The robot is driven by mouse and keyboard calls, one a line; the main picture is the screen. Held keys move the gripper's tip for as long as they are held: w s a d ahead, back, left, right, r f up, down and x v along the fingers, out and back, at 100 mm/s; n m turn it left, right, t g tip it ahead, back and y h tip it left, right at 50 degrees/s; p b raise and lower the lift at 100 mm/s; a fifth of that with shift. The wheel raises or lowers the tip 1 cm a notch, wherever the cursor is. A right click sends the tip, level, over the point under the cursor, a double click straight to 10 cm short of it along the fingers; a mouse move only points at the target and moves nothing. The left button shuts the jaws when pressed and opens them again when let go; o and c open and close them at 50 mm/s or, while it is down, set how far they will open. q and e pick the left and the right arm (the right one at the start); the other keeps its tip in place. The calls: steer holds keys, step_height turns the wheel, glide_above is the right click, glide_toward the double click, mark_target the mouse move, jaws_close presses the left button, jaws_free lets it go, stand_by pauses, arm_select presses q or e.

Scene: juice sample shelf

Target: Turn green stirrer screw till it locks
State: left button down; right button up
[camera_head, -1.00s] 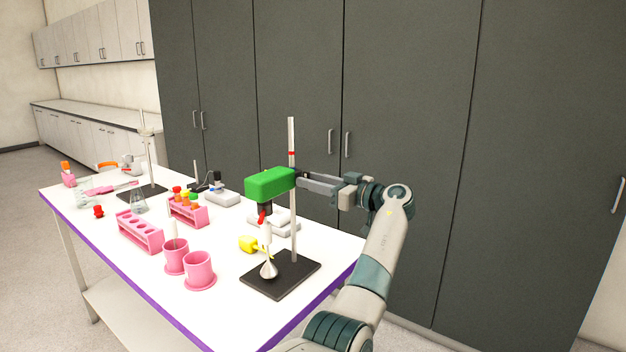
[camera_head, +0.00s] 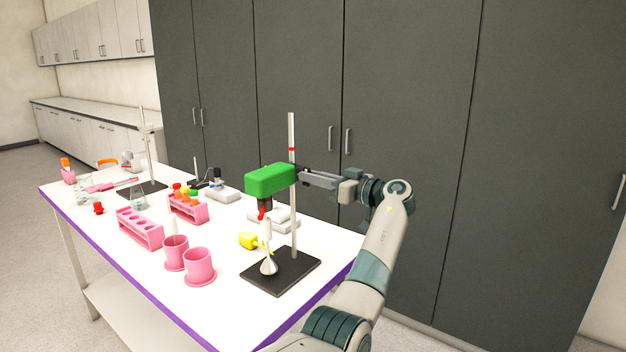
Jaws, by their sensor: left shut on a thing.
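The green stirrer (camera_head: 270,181) is a green block with a dark lower part, mounted on an upright metal rod (camera_head: 292,145) with a red band. The rod stands on a black base plate (camera_head: 283,279) near the table's right end. My right gripper is not in view.
A white and red piece (camera_head: 265,226) and a flask hang or stand under the stirrer. A yellow object (camera_head: 248,240), two pink beakers (camera_head: 199,266) and pink tube racks (camera_head: 140,230) stand left of it. Dark cabinets (camera_head: 410,120) rise behind.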

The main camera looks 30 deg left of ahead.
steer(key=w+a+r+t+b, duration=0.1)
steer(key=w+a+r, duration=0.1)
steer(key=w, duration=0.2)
arm_select(q)
steer(key=m+p, duration=0.1)
steer(key=m, duration=0.4)
steer(key=m+p, duration=0.2)
steer(key=m, duration=0.4)
steer(key=m+p, duration=0.2)
steer(key=m, duration=0.4)
steer(key=shift+w, duration=0.3)
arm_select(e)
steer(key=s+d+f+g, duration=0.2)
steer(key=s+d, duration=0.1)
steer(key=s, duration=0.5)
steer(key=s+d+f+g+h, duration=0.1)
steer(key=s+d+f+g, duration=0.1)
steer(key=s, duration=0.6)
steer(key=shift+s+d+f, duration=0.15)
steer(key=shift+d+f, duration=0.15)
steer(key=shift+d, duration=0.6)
arm_select(q)
steer(key=c, duration=1.8)
jaws_free()
steer(key=shift+d+f, duration=0.1)
steer(key=shift+f, duration=0.05)
steer(key=shift+d, duration=0.1)
